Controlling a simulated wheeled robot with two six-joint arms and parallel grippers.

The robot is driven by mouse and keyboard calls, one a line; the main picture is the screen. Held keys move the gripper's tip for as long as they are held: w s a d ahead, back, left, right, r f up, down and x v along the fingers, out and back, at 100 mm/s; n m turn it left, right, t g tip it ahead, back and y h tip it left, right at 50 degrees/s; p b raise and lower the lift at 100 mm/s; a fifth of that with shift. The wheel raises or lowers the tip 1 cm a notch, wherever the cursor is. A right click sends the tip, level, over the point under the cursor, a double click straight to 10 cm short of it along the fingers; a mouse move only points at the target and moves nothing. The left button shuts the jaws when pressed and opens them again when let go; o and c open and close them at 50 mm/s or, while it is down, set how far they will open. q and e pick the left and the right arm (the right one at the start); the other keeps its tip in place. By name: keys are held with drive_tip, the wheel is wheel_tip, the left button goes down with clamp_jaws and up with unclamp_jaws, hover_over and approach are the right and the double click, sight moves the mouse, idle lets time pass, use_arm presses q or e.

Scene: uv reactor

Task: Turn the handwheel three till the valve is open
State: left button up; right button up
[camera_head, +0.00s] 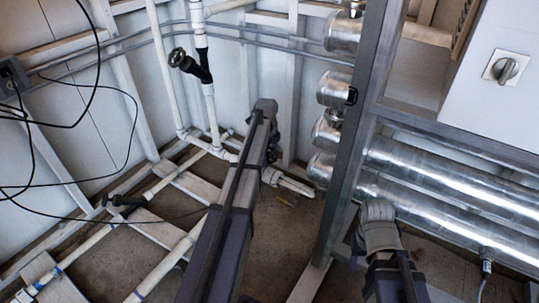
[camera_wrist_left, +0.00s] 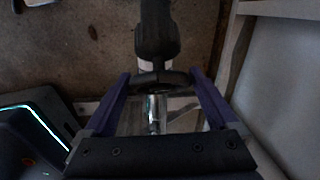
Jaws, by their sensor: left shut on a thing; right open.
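In the left wrist view, the two purple fingers of my left gripper (camera_wrist_left: 160,82) stand on either side of a black handwheel (camera_wrist_left: 160,77) and are shut on it. A black rounded body (camera_wrist_left: 156,35) with a pale pipe piece lies just beyond the wheel, and a shiny metal stem (camera_wrist_left: 155,112) shows between the fingers. In the head view my left arm reaches up the middle and bends down at its far end, hiding its fingers and the held wheel. My right gripper is not visible; only part of that arm shows at lower right.
Another black handwheel (camera_head: 178,58) sits on a white pipe at upper left, with a black valve body (camera_head: 195,68). A grey steel post (camera_head: 345,130) and silver cylinders (camera_head: 450,178) stand to the right. Black cables (camera_head: 95,85) hang at left. White pipes run low along the wall.

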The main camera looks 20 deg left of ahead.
use_arm(q)
drive_tip(key=shift+s, duration=0.1)
drive_tip(key=shift+s+f+n+t+b, duration=0.1)
drive_tip(key=shift+n+t+b, duration=0.2)
drive_tip(key=shift+n+t, duration=0.3)
drive_tip(key=shift+s+f+n+t+b, duration=0.1)
drive_tip(key=shift+n+t+b, duration=0.2)
drive_tip(key=shift+n+t, duration=0.3)
drive_tip(key=n+t+y+b, duration=0.1)
drive_tip(key=n+t+b, duration=0.1)
drive_tip(key=n+t, duration=0.1)
drive_tip(key=shift+d+f+b, duration=0.1)
drive_tip(key=shift+b, duration=0.25)
drive_tip(key=n+t+y+b, duration=0.2)
drive_tip(key=n+b, duration=0.2)
drive_tip(key=shift+f+n+t, duration=0.1)
drive_tip(key=shift+n+t, duration=0.2)
drive_tip(key=shift+t, duration=0.1)
drive_tip(key=shift+n+t+y+b, duration=0.5)
drive_tip(key=shift+n+y+b, duration=0.35)
drive_tip(key=shift+b, duration=0.35)
drive_tip(key=shift+n+y+b, duration=0.65)
drive_tip(key=shift+n+b, duration=0.1)
drive_tip(key=shift+n, duration=0.2)
drive_tip(key=shift+r+t, duration=0.2)
drive_tip(key=shift+t, duration=0.1)
drive_tip(key=o, duration=1)
